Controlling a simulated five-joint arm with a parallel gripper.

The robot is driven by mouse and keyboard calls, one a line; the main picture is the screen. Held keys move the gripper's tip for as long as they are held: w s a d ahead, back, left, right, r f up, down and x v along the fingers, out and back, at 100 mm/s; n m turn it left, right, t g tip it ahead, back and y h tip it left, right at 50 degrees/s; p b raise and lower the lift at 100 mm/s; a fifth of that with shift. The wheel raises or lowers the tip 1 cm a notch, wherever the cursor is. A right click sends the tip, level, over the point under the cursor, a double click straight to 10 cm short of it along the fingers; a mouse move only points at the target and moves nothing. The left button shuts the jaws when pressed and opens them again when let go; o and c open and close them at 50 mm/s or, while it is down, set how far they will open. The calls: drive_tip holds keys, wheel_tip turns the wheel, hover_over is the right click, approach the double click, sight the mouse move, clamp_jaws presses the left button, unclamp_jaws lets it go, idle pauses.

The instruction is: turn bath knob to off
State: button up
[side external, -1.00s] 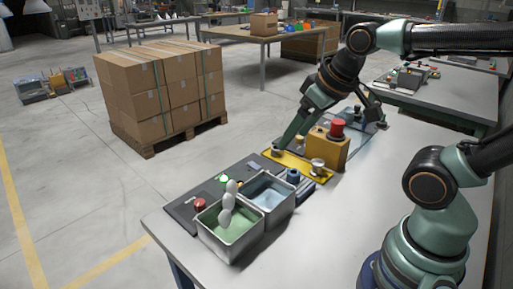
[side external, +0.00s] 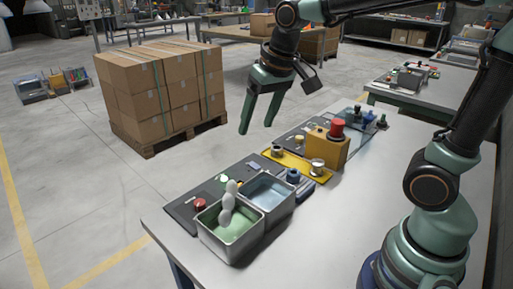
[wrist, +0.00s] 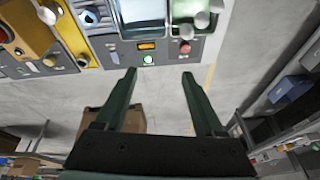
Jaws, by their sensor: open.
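Two metal baths stand at the near end of the bench, one with green liquid (side external: 243,233) and one with blue liquid (side external: 287,203). Beside them a dark panel carries a red knob or button (side external: 200,204) and a lit green lamp (side external: 223,179); in the wrist view the red part (wrist: 185,47) and green lamp (wrist: 148,60) show again. A small metal-topped knob (side external: 277,151) stands on the yellow plate. I cannot tell which one is the bath knob or read its setting. My gripper (side external: 257,129) is open and empty, raised beyond the bench's far edge, touching nothing.
A yellow-orange box with a red mushroom button (side external: 338,128) stands farther along the bench. White rounded pieces (side external: 227,202) rise from the green bath. Stacked cartons on a pallet (side external: 160,95) stand on the floor behind. The bench's near surface (side external: 330,215) is bare.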

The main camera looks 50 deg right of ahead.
drive_tip(key=w+a+f+m+g, duration=0.2)
drive_tip(key=w+a+f, duration=0.2)
drive_tip(key=w, duration=0.4)
drive_tip(key=m+g, duration=0.1)
hover_over(200, 201)
wheel_tip(200, 201, down, 8)
wheel_tip(200, 201, down, 12)
drive_tip(key=shift+f, duration=0.15)
clamp_jaws()
